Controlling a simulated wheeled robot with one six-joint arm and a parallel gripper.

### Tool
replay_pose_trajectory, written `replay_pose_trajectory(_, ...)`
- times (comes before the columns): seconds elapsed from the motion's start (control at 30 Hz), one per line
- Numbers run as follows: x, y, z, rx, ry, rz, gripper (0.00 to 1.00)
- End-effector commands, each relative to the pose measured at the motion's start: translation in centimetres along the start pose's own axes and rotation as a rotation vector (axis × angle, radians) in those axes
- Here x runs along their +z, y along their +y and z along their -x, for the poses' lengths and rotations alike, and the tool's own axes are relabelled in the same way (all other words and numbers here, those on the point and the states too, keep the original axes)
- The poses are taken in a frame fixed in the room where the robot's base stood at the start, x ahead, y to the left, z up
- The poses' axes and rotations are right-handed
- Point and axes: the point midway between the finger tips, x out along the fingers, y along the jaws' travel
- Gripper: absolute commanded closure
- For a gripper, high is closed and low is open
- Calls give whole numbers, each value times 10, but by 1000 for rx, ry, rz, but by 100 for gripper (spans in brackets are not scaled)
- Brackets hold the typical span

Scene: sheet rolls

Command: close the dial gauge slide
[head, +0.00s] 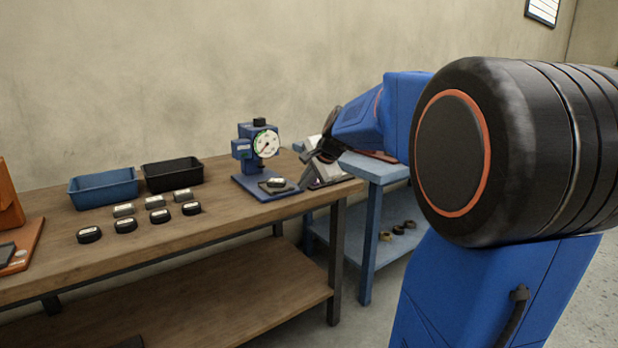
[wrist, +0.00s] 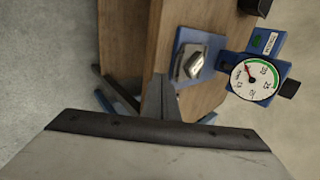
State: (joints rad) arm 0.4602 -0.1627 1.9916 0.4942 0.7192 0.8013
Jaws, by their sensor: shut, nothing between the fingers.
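The dial gauge (head: 265,144) stands on a blue base at the right end of the wooden bench; its round white dial (wrist: 253,79) also shows in the wrist view. The slide (wrist: 180,70) shows in the wrist view with a part on top. My gripper (head: 306,158) is right of the gauge, shut and empty. In the wrist view the closed fingertips (wrist: 162,80) appear near the bench edge, apart from the slide.
A blue bin (head: 104,188) and a black bin (head: 173,175) stand at the back of the bench (head: 210,229). Several dark and grey parts (head: 125,225) lie in front of them. A blue table (head: 372,170) stands right of the bench, with small rings on its lower shelf.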

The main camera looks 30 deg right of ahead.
Motion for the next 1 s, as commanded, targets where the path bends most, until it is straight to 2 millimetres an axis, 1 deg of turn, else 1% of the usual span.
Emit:
replay_pose_trajectory(0.03, 0, 1, -11, 4, -2, 0, 100)
replay_pose_trajectory(0.2, 0, 1, -40, 3, -2, 0, 100)
replay_pose_trajectory(0.23, 1, 1, -45, 3, -2, 0, 100)
replay_pose_trajectory(0.4, 0, -15, -61, 1, 0, 2, 100)
replay_pose_trajectory(0.6, 0, -23, -70, 0, 0, 1, 100)
replay_pose_trajectory(1.0, 0, -24, -72, 0, 0, 1, 100)
